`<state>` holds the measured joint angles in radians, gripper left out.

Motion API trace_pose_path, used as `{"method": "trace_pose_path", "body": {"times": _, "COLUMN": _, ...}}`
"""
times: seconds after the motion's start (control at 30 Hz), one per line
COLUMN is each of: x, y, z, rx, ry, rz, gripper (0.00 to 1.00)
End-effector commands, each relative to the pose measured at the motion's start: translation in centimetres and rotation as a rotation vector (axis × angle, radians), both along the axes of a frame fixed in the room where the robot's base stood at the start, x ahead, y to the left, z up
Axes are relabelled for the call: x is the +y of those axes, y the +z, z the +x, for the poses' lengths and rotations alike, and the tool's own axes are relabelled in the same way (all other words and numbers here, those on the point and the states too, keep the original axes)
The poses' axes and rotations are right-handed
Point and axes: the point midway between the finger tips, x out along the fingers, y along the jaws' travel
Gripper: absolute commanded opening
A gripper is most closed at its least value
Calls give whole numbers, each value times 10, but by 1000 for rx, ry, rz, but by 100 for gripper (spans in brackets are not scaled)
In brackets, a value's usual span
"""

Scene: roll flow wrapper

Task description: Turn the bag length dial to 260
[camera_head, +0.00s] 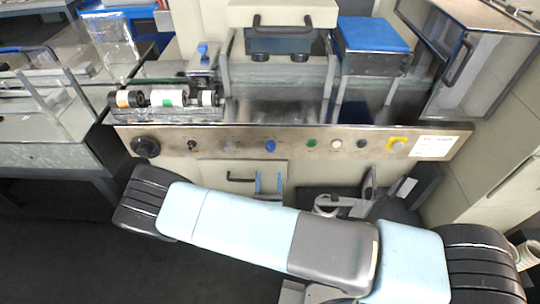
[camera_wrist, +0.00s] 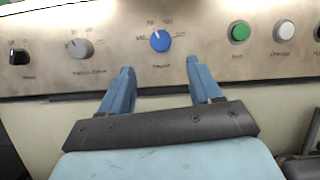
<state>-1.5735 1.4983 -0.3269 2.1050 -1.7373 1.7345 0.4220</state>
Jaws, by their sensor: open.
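The control panel (camera_head: 290,139) holds a blue dial (camera_head: 270,146) with a scale of small numbers around it, also in the wrist view (camera_wrist: 160,40). A grey dial (camera_wrist: 79,48) with its own scale sits to its left. The labels are too blurred to tell which is the bag length dial or to read its setting. My gripper (camera_wrist: 160,66) is open and empty. Its two blue fingers point at the panel, and the blue dial appears above the gap between their tips. In the head view my gripper (camera_head: 269,178) is below the blue dial, apart from it.
A black switch (camera_wrist: 17,57) lies left of the dials. A green button (camera_wrist: 239,32) and a white button (camera_wrist: 284,31) lie right. A black handwheel (camera_head: 145,147) and a yellow-backed button (camera_head: 397,146) sit near the panel ends. A cabinet handle (camera_head: 240,178) is below.

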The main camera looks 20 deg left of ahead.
Motion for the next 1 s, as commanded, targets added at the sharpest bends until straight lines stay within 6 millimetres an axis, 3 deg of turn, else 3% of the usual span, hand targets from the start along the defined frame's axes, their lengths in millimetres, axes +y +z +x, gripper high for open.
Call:
{"method": "trace_pose_path", "body": {"times": 0.3, "x": 11, "y": 22, "z": 51, "rx": 0, "ry": -2, "rz": 1, "gripper": 63}}
{"method": "trace_pose_path", "body": {"times": 0.5, "x": 15, "y": 30, "z": 72, "rx": 0, "ry": -2, "rz": 2, "gripper": 63}}
{"method": "trace_pose_path", "body": {"times": 0.97, "x": 18, "y": 34, "z": 80, "rx": 1, "ry": 0, "rz": 0, "gripper": 63}}
{"method": "trace_pose_path", "body": {"times": 1.0, "x": 18, "y": 34, "z": 80, "rx": 1, "ry": 0, "rz": 0, "gripper": 60}}
